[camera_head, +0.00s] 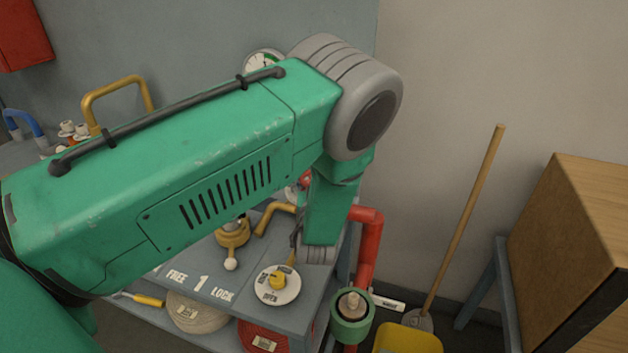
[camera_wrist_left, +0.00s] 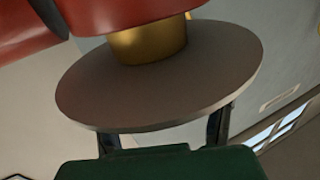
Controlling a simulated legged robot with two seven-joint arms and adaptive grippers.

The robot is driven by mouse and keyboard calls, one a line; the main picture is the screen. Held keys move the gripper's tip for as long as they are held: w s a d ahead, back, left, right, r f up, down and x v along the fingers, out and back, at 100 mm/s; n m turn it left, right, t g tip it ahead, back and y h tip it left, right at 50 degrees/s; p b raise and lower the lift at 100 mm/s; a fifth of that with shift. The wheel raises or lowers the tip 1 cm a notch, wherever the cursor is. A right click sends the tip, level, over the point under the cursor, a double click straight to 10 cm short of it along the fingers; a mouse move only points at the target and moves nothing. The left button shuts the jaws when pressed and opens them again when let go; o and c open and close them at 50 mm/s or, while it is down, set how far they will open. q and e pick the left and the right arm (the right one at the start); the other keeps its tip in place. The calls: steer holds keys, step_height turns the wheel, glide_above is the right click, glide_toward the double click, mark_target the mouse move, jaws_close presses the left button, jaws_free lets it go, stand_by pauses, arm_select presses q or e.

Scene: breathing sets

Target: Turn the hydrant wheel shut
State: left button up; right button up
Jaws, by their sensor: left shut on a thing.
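In the left wrist view a broad grey disc (camera_wrist_left: 160,92) on a brass-coloured neck (camera_wrist_left: 148,42) stands against a red body (camera_wrist_left: 85,15); I take the disc to be the hydrant wheel, though no spokes or marks show. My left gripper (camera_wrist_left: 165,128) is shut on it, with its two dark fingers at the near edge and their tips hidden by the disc. In the head view my green left arm covers the middle, and my left gripper and its grip are mostly hidden behind it. My right gripper is not in view.
A grey bench (camera_head: 215,266) carries a white dial (camera_head: 278,286) with a yellow knob and a brass fitting (camera_head: 233,234). A red pipe (camera_head: 370,245) runs down its right side. A broom handle (camera_head: 466,215), a yellow pan (camera_head: 405,340) and a wooden cabinet (camera_head: 570,230) stand to the right.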

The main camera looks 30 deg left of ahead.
arm_select(q)
steer(key=m+t+h, duration=0.1)
steer(key=m+h, duration=0.1)
steer(key=h, duration=0.1)
steer(key=m+t+h, duration=0.1)
steer(key=m+h, duration=0.1)
steer(key=h, duration=0.1)
steer(key=m+t+h+b, duration=0.1)
steer(key=m+h, duration=0.1)
steer(key=h, duration=0.1)
steer(key=shift+a+f, duration=0.15)
steer(key=shift+a, duration=0.05)
steer(key=shift+m+g+h+b, duration=0.2)
steer(key=shift+m+h, duration=1.05)
steer(key=shift+h, duration=0.65)
steer(key=shift+m+g+h+b, duration=0.2)
steer(key=shift+m+h, duration=1.05)
steer(key=shift+h, duration=0.65)
steer(key=o, duration=1.2)
steer(key=shift+s+a, duration=0.15)
steer(key=shift+s, duration=0.1)
steer(key=v, duration=1.1)
steer(key=shift+s+a, duration=0.15)
steer(key=shift+a, duration=0.05)
